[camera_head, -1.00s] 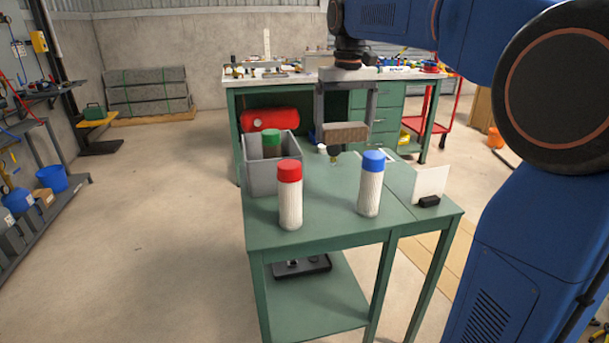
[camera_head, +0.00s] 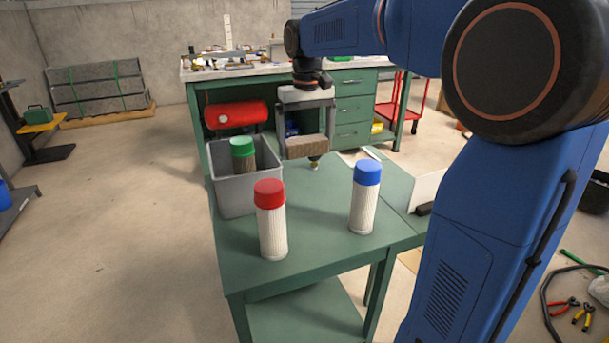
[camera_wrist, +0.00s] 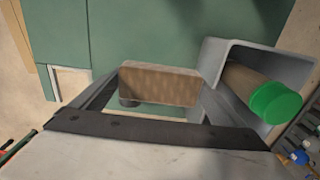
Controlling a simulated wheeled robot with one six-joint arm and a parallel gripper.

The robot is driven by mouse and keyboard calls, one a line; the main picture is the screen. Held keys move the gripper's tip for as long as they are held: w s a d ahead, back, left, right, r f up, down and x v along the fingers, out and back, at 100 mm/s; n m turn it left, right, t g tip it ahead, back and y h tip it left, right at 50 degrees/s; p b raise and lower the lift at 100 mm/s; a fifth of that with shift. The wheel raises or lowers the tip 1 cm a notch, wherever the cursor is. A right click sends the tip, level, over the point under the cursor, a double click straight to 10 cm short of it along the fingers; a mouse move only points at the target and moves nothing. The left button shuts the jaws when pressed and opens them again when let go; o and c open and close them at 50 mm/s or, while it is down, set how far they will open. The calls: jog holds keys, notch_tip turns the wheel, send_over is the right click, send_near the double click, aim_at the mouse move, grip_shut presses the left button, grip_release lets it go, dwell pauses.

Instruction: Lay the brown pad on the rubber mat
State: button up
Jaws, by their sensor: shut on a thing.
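My gripper (camera_head: 304,140) is shut on the brown pad (camera_head: 306,149), a small block with a rough face. It holds the pad above the far part of the green table (camera_head: 320,215), to the right of the grey bin. The wrist view shows the pad (camera_wrist: 160,84) between the two fingers, beside the bin. A dark fitting with a brass tip (camera_head: 315,164) shows just under the pad; whether it touches the pad I cannot tell. I cannot make out a rubber mat in either view.
The grey bin (camera_head: 232,197) holds a green-capped cylinder (camera_head: 243,150). A red-capped cylinder (camera_head: 271,225) and a blue-capped cylinder (camera_head: 365,200) stand on the table. A green workbench (camera_head: 350,107) with a red tank (camera_head: 236,114) is behind. The table between the cylinders is clear.

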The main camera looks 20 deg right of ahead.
aim_at(306, 185)
notch_tip(306, 185, down, 10)
jog(key=shift+r, duration=0.1)
dwell(0.4)
jog(key=o, duration=0.8)
